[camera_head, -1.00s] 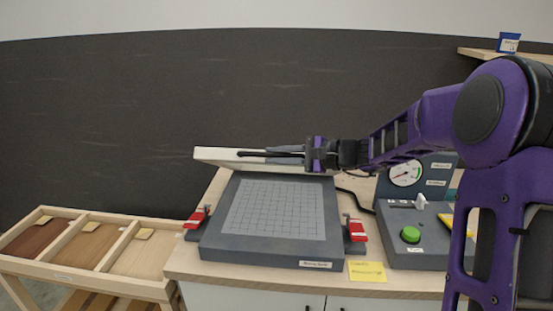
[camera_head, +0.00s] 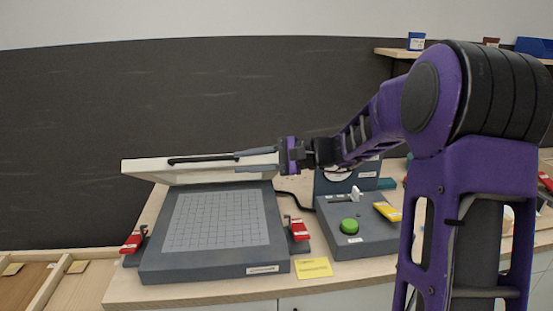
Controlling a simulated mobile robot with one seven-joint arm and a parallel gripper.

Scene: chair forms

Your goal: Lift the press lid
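The press lid (camera_head: 185,174) is a pale panel with a black bar handle (camera_head: 205,158). It stands raised and tilted back behind the dark grey press base (camera_head: 165,262), whose bed carries a gridded sheet (camera_head: 217,222). My gripper (camera_head: 257,160) is at the lid's upper right, its two long grey fingers pointing left. The fingers are spread apart, one above the other, near the right end of the handle. Nothing shows between the fingers, and I cannot tell whether they touch the lid.
Red clamps (camera_head: 133,241) flank the base. A grey control box (camera_head: 362,237) with a green button (camera_head: 349,226) stands to the right. A yellow note (camera_head: 314,268) lies on the wooden worktop (camera_head: 200,293). A divided wooden tray (camera_head: 49,284) is at left.

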